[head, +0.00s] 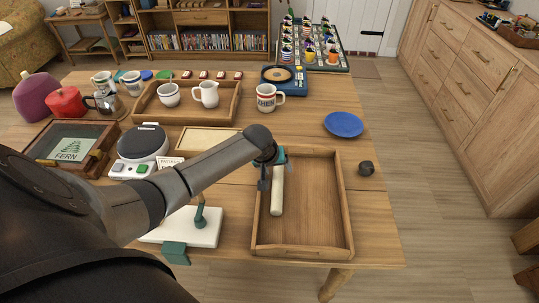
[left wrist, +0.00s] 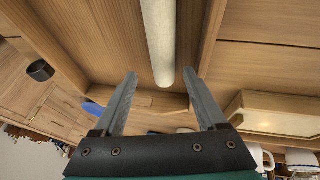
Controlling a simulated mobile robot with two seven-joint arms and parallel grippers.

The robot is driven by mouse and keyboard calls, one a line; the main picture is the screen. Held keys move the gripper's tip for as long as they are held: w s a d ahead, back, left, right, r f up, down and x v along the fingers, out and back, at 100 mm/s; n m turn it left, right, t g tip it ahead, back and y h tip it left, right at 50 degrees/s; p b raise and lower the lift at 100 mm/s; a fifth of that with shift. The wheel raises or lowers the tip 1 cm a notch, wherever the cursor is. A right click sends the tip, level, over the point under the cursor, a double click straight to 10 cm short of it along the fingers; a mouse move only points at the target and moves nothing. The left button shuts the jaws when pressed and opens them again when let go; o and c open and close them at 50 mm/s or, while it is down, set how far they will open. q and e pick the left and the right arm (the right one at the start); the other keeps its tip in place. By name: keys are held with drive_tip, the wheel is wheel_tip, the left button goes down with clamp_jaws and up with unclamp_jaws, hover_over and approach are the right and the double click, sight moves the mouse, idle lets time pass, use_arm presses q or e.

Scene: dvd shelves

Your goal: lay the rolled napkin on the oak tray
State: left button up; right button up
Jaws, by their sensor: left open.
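The rolled napkin (head: 277,190) is a pale cream cylinder. It lies lengthwise in the oak tray (head: 349,215), towards the tray's left side. In the left wrist view the napkin (left wrist: 159,40) runs down from the top edge, and its near end lies between my fingertips in the picture. The tray's walls (left wrist: 213,30) show around it. My left gripper (head: 270,174) is over the far left part of the tray, by the napkin's far end. Its fingers (left wrist: 160,75) are apart with nothing clamped between them. My right gripper is not in view.
A dark round object (head: 366,168) and a blue plate (head: 343,124) are right of the tray. A white board with green parts (head: 190,228), a kitchen scale (head: 142,143) and a framed box (head: 104,140) stand left. A mug (head: 267,98) and a cup tray (head: 232,105) are behind.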

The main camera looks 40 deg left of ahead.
use_arm(q)
drive_tip(key=p+v, duration=0.4)
drive_tip(key=v, duration=0.9)
drive_tip(key=shift+r, duration=0.2)
drive_tip(key=shift+s+d, duration=0.1)
drive_tip(key=shift+d, duration=0.05)
